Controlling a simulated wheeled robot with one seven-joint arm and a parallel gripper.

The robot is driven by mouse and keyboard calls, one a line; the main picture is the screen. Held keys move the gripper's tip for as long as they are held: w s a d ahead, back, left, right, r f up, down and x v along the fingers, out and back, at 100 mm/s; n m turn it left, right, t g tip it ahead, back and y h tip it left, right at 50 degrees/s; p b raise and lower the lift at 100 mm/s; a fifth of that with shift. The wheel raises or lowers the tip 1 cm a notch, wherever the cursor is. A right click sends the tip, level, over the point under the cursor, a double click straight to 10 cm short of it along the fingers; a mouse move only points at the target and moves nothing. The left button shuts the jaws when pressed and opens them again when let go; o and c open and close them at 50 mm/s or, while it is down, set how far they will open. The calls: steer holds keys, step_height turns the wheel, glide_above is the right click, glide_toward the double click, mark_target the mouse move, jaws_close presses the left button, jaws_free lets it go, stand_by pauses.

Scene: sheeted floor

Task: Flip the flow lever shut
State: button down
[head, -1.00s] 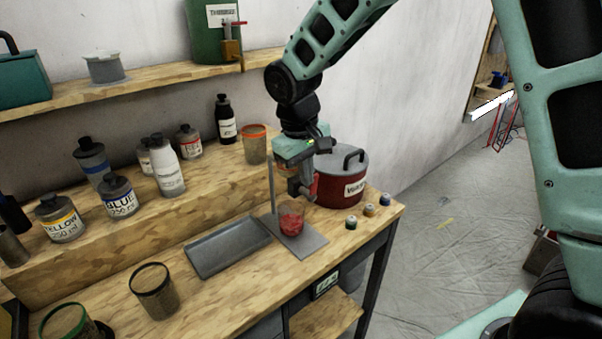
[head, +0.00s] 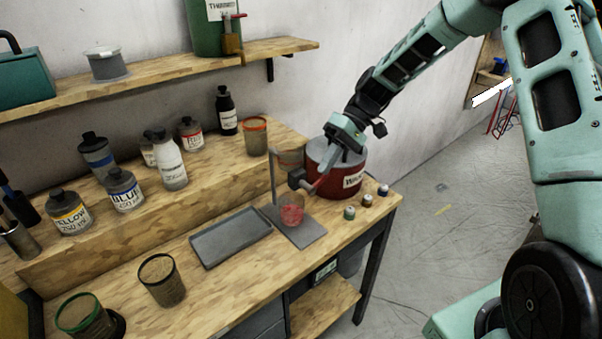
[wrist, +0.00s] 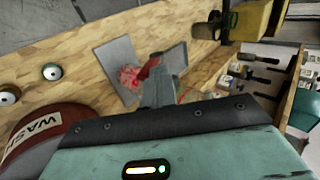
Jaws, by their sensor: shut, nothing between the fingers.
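A small red lever (head: 312,188) sits beside a dark grey block (head: 297,178) above the stand plate (head: 308,236) on the bench. In the wrist view the red lever (wrist: 151,67) shows by my fingertips. My gripper (head: 322,182) is shut and empty, reaching down from the upper right; its grey fingers (wrist: 158,90) also show in the wrist view. They are at or very close to the lever; I cannot tell whether they touch. A clear beaker with red liquid (head: 291,211) stands on the plate. The lever's exact angle is unclear.
A red WASH pot (head: 340,184) stands close behind my gripper. Several small paint pots (head: 349,213) line the bench's right end. A grey tray (head: 230,237) lies left of the stand. A green thinner drum with a red-handled tap (head: 231,40) is on the shelf.

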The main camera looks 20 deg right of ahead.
mark_target(328, 176)
steer(key=f+y, duration=0.1)
steer(key=d+y+b, duration=0.1)
steer(key=f+g+y+b, duration=0.1)
steer(key=shift+w+d+f+y, duration=0.25)
steer(key=shift+d+f+y, duration=0.05)
steer(key=shift+d, duration=0.1)
steer(key=shift+d+f, duration=0.15)
steer(key=shift+f, duration=0.05)
stand_by(0.3)
